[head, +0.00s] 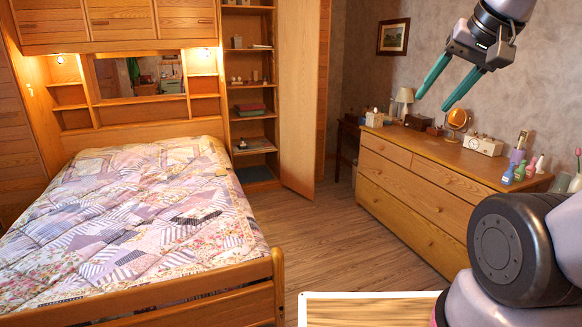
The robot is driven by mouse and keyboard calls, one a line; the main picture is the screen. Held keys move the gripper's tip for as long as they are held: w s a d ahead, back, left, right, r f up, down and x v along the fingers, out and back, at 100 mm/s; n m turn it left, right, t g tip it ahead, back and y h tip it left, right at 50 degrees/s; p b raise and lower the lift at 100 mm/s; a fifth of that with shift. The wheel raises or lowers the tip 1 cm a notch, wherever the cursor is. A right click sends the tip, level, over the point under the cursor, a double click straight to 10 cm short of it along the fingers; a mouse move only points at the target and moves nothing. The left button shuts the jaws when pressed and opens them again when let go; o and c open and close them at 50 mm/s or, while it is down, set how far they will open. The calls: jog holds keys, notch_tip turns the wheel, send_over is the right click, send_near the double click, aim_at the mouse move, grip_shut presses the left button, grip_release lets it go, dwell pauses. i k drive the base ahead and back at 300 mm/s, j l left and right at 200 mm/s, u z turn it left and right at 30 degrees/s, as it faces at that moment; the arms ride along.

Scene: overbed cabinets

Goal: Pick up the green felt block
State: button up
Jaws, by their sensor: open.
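My gripper (433,102) hangs at the upper right with its two teal fingers apart and nothing between them. It appears above the dresser in the picture and touches nothing that I can see. I cannot make out a green felt block for certain. A small green item (250,113) lies under a red one on a shelf of the open tall cabinet, but it is too small to identify. My gripper is well to the right of it in the picture.
The quilted bed (130,220) fills the left. The cabinet door (300,100) stands open beside the shelves. Wood floor (330,235) between is clear.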

aim_at(222, 173)
jog(key=i+l+z, duration=0.3)
jog(key=i+z, duration=0.2)
jog(key=i+l+z, duration=0.1)
jog(key=i+z, duration=0.4)
jog(key=i+u, duration=0.15)
jog(key=i, duration=0.25)
jog(key=i+l+u, duration=0.2)
jog(key=i, duration=0.25)
jog(key=i+j+u, duration=0.15)
jog(key=i+u, duration=1.1)
jog(key=i, duration=0.3)
jog(key=i+u, duration=0.25)
jog(key=i, duration=0.3)
jog(key=i+l+u, duration=0.2)
jog(key=i, duration=0.3)
jog(key=i+l+u, duration=0.25)
jog(key=i, duration=0.2)
jog(key=i+l+u, duration=0.35)
jog(key=i, duration=0.15)
jog(key=i+l+u, duration=0.4)
jog(key=i+j, duration=0.05)
jog(key=j, duration=0.05)
